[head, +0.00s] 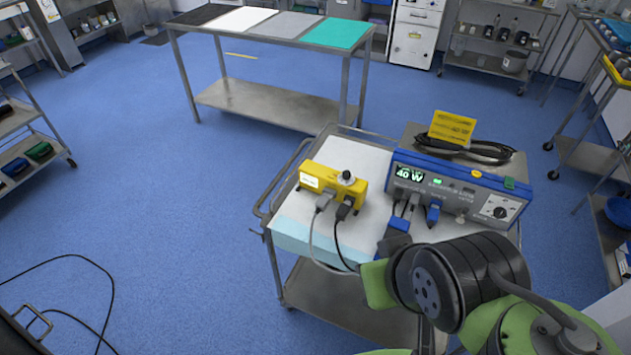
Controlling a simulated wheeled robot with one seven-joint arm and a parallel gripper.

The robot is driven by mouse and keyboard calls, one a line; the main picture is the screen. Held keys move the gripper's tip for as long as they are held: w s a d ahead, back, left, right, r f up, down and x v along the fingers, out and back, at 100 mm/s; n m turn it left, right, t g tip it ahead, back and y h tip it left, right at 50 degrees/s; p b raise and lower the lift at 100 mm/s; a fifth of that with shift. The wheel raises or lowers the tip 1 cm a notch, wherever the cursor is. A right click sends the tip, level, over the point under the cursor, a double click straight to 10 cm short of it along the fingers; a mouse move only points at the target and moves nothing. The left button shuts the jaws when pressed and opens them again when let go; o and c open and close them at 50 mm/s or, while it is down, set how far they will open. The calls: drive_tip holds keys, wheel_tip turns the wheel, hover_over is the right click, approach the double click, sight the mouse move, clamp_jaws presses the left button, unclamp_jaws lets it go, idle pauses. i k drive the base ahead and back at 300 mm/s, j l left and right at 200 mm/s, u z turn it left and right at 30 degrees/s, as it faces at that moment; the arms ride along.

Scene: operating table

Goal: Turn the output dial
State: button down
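A blue electrosurgical-type unit (458,187) sits on the cart's top, with a lit display (409,174) reading 40 W. Its output dial (500,212) is a small black knob on a white panel at the right end of the front face. The dial is unobstructed, but its exact pointer angle is too small to read. My green and black arm reaches in from the lower right, below and in front of the unit. My gripper's fingers cannot be made out, so I cannot see them touching the dial.
A yellow box (333,184) with a black knob stands left of the unit. A steel table (270,98) stands behind; blue floor is open at left.

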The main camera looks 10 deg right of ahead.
sight(500, 212)
drive_tip(key=z, duration=1.25)
drive_tip(key=k+l, duration=0.05)
drive_tip(key=l, duration=0.05)
